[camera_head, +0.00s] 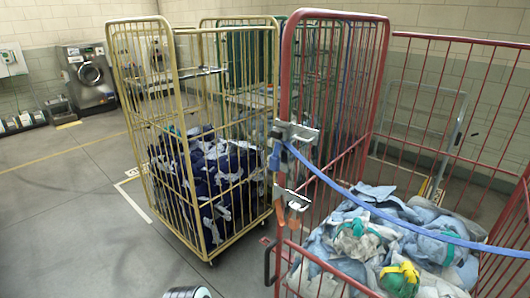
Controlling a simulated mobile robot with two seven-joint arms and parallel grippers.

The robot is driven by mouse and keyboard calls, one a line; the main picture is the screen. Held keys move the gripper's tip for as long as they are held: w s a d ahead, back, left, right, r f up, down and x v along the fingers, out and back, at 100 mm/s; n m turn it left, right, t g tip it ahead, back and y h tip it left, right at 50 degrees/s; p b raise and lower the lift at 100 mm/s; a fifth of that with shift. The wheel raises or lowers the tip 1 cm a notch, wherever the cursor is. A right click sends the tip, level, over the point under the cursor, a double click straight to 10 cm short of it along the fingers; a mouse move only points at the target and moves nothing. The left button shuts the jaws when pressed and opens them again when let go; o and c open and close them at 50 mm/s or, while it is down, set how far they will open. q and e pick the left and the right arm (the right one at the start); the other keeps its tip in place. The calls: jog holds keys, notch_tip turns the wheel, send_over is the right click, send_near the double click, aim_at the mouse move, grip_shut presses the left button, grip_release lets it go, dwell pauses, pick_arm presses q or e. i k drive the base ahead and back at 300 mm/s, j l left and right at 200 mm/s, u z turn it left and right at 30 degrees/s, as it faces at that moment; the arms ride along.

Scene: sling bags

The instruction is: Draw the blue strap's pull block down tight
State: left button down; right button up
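Another fitting with an orange part (295,204) sits lower on the post. Another blue strip hangs at the cage's back panel.
The red cage holds light blue and grey linen (345,245) with green and yellow ties. A yellow cage trolley (165,85) with dark blue bundles (205,170) stands close on the left. A washing machine (90,75) is at the far left wall.

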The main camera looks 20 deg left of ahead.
aim_at(274, 162)
jog(key=i+j, duration=0.1)
jog(key=j, duration=0.6)
jog(key=i+j, duration=0.1)
jog(key=j, duration=0.6)
jog(key=i+j+z, duration=0.1)
jog(key=j, duration=0.6)
